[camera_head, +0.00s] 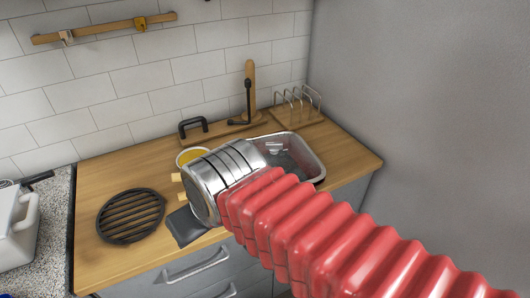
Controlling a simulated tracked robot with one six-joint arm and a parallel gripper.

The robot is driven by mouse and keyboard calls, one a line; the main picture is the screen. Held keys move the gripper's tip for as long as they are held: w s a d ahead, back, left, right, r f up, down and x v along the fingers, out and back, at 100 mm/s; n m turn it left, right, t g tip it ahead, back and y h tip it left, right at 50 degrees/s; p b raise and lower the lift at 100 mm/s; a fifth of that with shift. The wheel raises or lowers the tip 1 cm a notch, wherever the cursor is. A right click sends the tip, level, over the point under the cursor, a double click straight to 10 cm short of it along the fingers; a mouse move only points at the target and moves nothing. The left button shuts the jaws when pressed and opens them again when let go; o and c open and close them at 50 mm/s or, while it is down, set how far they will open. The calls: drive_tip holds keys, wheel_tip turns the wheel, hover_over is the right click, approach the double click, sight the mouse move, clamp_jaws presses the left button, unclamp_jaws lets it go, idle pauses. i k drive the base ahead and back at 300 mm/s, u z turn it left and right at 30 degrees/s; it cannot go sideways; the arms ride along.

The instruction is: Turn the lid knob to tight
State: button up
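My red ribbed arm and its silver wrist reach in from the lower right over the counter. Two small tan pieces, perhaps the fingertips of my gripper (178,187), stick out left of the silver wrist; whether they are open or shut does not show clearly. A round yellow-topped container with a pale rim (190,157) stands just behind the wrist, partly hidden by it. I cannot make out a lid knob or its setting; it may be hidden behind my wrist. No contact between gripper and container can be seen.
A wooden counter (95,180) bears a round black grate (131,215), a dark flat object (186,226), a metal sink (312,160), a black handle (193,126), a dark tap (247,100) and a wire rack (298,100). A white container (14,230) stands left. The right wall (430,90) is close.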

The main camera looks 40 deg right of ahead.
sight(274, 147)
drive_tip(key=z, duration=1.25)
